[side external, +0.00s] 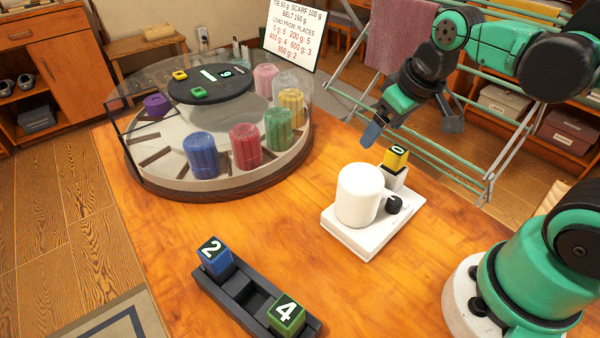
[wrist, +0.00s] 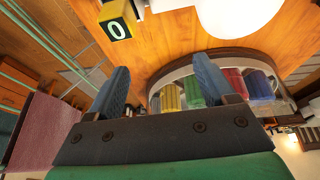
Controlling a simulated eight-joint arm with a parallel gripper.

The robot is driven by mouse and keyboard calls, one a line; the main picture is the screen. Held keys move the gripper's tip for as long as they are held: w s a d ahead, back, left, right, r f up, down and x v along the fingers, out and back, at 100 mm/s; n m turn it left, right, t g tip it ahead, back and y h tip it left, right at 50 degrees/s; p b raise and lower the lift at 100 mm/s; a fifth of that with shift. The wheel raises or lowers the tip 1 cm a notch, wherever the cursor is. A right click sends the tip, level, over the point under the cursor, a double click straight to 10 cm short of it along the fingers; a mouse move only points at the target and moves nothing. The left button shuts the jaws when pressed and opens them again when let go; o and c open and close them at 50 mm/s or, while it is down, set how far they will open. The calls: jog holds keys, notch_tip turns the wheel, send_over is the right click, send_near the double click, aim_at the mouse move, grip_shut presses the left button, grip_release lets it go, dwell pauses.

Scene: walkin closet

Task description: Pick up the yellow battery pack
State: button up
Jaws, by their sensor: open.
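The yellow battery pack (side external: 396,158) is a small yellow block with a black face marked "0". It sits upright in a white socket at the back of a white device (side external: 350,236) carrying a white cylinder (side external: 358,194). In the wrist view the pack (wrist: 117,22) shows at the upper left, beyond the fingers. My gripper (side external: 412,130) is above and behind the pack, apart from it. Its two blue-grey fingers are spread wide with nothing between them, as the wrist view (wrist: 160,70) also shows.
A round carousel (side external: 225,187) with several coloured ribbed containers and a clear cover stands at the left. A dark rack (side external: 232,308) at the front holds a blue block "2" (side external: 215,256) and a green block "4" (side external: 286,315). A drying rack (side external: 470,150) stands behind the table.

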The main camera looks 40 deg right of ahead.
aim_at(398, 150)
jog(key=d+g, duration=0.2)
jog(key=d+f+g, duration=0.1)
jog(key=shift+s+d+g, duration=0.2)
jog(key=shift+d+g, duration=0.2)
jog(key=shift+s+d+f+g, duration=0.1)
jog(key=shift+d+f+g, duration=0.15)
jog(key=shift+g, duration=0.05)
jog(key=shift+f, duration=2.6)
grip_shut()
